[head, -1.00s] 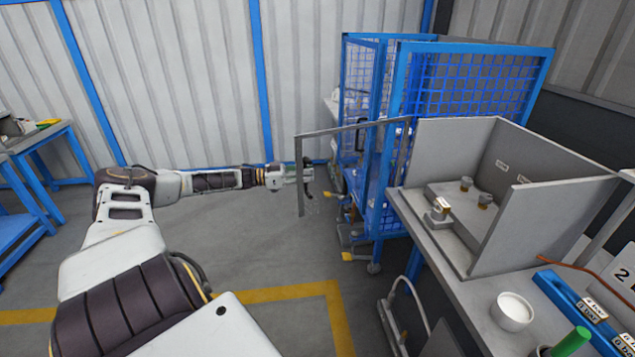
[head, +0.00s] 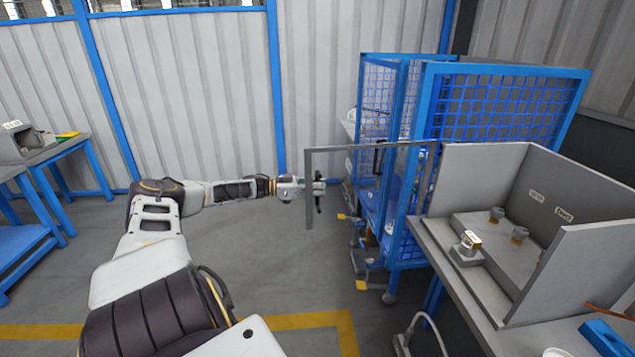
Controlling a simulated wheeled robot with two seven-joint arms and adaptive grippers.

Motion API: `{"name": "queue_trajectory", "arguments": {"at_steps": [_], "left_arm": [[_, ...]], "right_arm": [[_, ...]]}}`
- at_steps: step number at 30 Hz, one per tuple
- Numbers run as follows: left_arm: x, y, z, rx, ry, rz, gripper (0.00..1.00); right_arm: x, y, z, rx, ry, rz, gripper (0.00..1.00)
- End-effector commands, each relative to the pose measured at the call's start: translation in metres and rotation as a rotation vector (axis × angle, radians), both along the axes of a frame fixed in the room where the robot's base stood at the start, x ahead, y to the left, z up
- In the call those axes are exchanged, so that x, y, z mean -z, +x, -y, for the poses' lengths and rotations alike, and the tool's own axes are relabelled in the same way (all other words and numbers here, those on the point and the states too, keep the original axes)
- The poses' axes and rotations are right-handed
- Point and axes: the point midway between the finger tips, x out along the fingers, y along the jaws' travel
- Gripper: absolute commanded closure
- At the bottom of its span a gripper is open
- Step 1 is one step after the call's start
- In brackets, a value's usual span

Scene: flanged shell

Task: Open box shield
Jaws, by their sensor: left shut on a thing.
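The box shield (head: 365,148) is a clear panel with a thin grey frame. It stands swung out to the left from the grey box (head: 485,165), so the box front is open. My left gripper (head: 318,188) is shut on the shield's dark handle (head: 319,204) near the panel's outer left edge. The fingertips are small and partly overlapped by the handle. My right gripper is not in view.
The box stands on a grey workbench (head: 440,245) at the right. A blue mesh cage cart (head: 500,100) stands behind the shield. Another blue table (head: 60,155) is at the far left. The floor (head: 250,255) between is clear.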

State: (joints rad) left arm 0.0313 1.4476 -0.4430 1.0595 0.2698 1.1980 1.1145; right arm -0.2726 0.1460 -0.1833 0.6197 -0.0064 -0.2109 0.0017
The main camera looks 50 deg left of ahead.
Motion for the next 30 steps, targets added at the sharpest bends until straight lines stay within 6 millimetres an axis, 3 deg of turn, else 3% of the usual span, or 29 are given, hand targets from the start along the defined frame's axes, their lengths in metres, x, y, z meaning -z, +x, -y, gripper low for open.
{"name": "queue_trajectory", "arguments": {"at_steps": [4, 11, 12, 17, 30], "left_arm": [[0.002, 0.0, -0.001, -0.002, -0.001, -0.005, 1.0], [0.002, 0.0, -0.001, -0.002, -0.001, -0.004, 1.0], [0.001, 0.0, -0.001, -0.002, -0.001, -0.004, 0.86], [0.001, 0.0, -0.001, -0.001, 0.0, -0.003, 0.65], [0.0, -0.001, -0.001, 0.0, 0.0, -0.001, 0.65]], "right_arm": [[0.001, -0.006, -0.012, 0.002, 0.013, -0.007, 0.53], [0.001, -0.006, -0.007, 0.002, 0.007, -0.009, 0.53], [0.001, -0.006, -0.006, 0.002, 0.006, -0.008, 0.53], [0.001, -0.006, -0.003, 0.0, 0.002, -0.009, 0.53], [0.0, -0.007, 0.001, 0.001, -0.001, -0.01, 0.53]]}}
